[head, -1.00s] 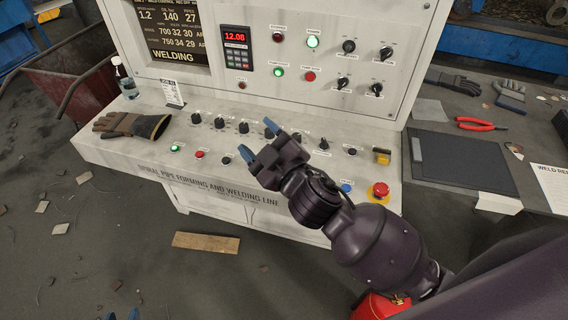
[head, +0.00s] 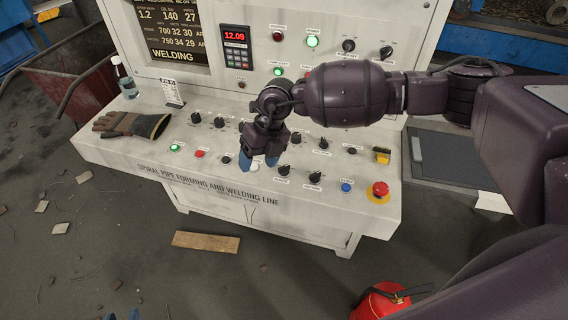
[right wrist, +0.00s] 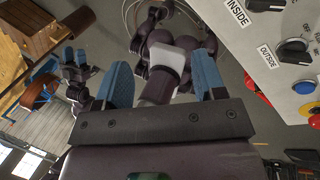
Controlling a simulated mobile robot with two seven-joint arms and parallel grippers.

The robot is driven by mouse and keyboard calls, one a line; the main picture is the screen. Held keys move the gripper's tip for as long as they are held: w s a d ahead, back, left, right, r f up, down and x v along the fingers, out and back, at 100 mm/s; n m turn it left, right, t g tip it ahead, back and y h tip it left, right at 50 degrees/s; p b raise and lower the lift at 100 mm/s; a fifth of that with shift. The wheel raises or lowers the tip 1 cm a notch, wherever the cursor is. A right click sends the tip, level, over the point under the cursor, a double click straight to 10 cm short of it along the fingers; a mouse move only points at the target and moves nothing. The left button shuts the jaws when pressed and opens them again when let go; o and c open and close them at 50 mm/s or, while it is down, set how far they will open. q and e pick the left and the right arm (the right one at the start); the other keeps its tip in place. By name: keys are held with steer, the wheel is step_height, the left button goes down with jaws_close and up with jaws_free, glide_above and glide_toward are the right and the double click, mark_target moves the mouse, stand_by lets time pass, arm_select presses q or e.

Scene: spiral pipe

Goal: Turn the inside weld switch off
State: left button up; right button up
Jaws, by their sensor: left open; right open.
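The inside weld switch is a black knob (head: 284,170) in the front row of the white console's sloped desk. In the right wrist view its knob (right wrist: 266,4) shows at the top edge beside the "INSIDE" label. My right gripper (head: 259,161) points down just left of this knob, apart from it. Its blue fingers stand apart, with a white spot between them. They also show open in the right wrist view (right wrist: 164,80). The knob's pointer direction is hard to read. My left gripper (head: 121,316) shows only its blue fingertips at the bottom edge, apart and empty.
The outside knob (head: 315,178), a blue button (head: 347,187) and a red emergency stop (head: 379,189) lie to the right. More knobs (head: 245,127) stand behind. A glove (head: 130,124) and bottle (head: 124,78) are at the desk's left. A fire extinguisher (head: 378,303) stands on the floor.

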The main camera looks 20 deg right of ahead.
mark_target(284, 166)
steer(key=w+d+r+h, duration=0.2)
steer(key=w+d+h, duration=0.2)
steer(key=d, duration=0.4)
steer(key=shift+m+t, duration=0.3)
steer(key=shift+t, duration=0.1)
step_height(284, 166, down, 11)
steer(key=shift+w+a+p, duration=0.1)
steer(key=shift+a+p, duration=0.05)
steer(key=shift+p, duration=0.25)
steer(key=shift+c, duration=0.2)
steer(key=c, duration=0.9)
